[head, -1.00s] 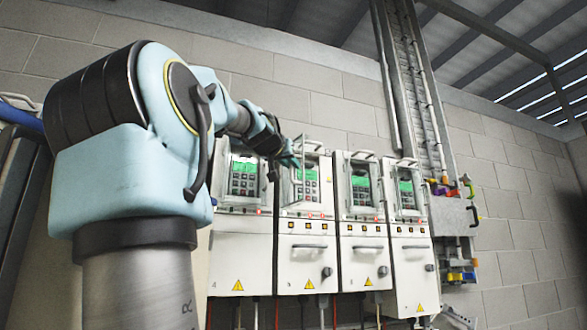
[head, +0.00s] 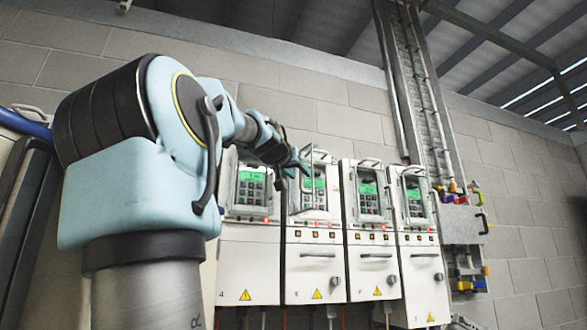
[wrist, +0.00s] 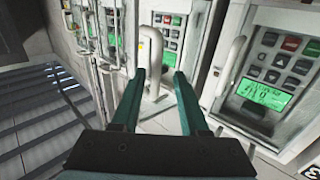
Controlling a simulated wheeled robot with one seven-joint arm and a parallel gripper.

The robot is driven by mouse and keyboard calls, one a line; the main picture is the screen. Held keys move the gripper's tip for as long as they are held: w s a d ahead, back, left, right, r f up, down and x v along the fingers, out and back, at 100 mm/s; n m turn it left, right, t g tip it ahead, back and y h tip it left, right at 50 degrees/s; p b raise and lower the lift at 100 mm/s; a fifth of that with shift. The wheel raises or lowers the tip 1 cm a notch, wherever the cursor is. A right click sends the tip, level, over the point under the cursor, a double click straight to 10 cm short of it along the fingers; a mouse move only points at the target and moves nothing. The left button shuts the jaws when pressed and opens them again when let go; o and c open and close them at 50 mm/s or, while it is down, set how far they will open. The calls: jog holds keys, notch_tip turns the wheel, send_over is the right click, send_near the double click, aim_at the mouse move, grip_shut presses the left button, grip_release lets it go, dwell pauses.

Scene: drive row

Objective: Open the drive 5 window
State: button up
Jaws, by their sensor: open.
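The drive row stands against the wall. The first cabinet in the head view bears a 4; the second, drive 5 (head: 312,262), stands beside it, its own number hard to read. The drive 5 window (head: 307,200) is around a green display and keypad; my gripper partly covers its upper left, and I cannot tell whether it is ajar. My gripper (head: 298,166) is at the top of drive 5. In the wrist view my gripper (wrist: 163,76) is open, its teal fingers on either side of a pale bent handle (wrist: 154,62), with no grip on it visible.
Another drive (wrist: 270,75) with a handle and keypad is close on the right in the wrist view. Two more drives (head: 372,262) stand to the right in the head view. A metal cable tray (head: 420,90) runs up the wall beyond them.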

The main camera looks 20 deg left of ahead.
jog(key=s+b, duration=0.7)
jog(key=s, duration=0.3)
jog(key=shift+s+y+b, duration=0.25)
jog(key=shift+y+b, duration=0.05)
